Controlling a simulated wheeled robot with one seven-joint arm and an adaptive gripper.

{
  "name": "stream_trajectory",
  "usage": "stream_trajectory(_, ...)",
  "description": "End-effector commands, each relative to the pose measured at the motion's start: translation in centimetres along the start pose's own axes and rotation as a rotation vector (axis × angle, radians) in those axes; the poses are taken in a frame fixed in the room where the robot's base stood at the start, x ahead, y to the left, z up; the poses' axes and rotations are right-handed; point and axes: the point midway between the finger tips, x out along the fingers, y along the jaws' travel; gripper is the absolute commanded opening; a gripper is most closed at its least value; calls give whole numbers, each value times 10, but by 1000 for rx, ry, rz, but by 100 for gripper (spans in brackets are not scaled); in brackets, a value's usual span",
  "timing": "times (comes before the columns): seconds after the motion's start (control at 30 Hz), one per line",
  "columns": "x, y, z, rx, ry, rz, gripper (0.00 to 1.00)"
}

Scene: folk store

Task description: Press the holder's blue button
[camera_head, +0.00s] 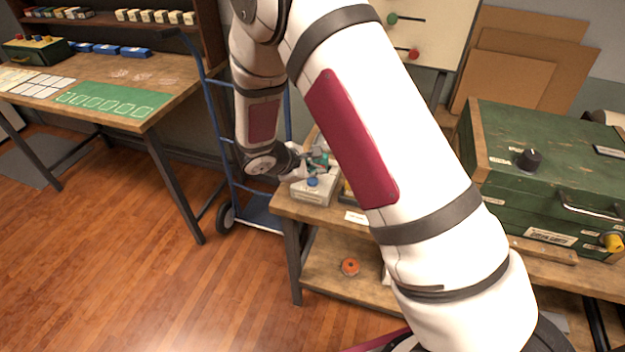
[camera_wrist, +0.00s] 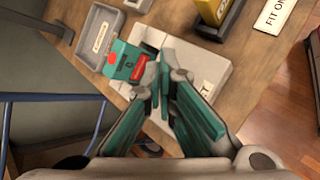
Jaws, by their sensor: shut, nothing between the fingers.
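The holder (camera_head: 313,194) is a small light grey box at the left end of the workbench in the head view. Its blue button (camera_head: 312,182) shows on the top near the front. In the wrist view the holder (camera_wrist: 207,68) lies beyond my fingers, and the blue button is not visible there. A teal block with red parts (camera_wrist: 122,60) sits at the holder's left side in the wrist view. My gripper (camera_wrist: 162,82) is shut and empty, its teal fingers together over the holder. In the head view my gripper (camera_head: 319,162) is just behind the button; contact cannot be told.
A grey tray (camera_wrist: 98,38) and a yellow item (camera_wrist: 212,10) in a dark stand are near the holder. A green case (camera_head: 545,165) stands on the bench at right. A blue hand truck (camera_head: 217,130) stands left of the bench. An orange round object (camera_head: 349,266) lies on the lower shelf.

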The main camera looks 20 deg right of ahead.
Motion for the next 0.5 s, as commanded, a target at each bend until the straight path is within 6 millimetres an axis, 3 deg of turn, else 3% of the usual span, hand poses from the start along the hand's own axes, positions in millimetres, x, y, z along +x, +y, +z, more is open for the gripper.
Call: stream_trajectory(0.5,6,-4,-4,0,0,0,0)
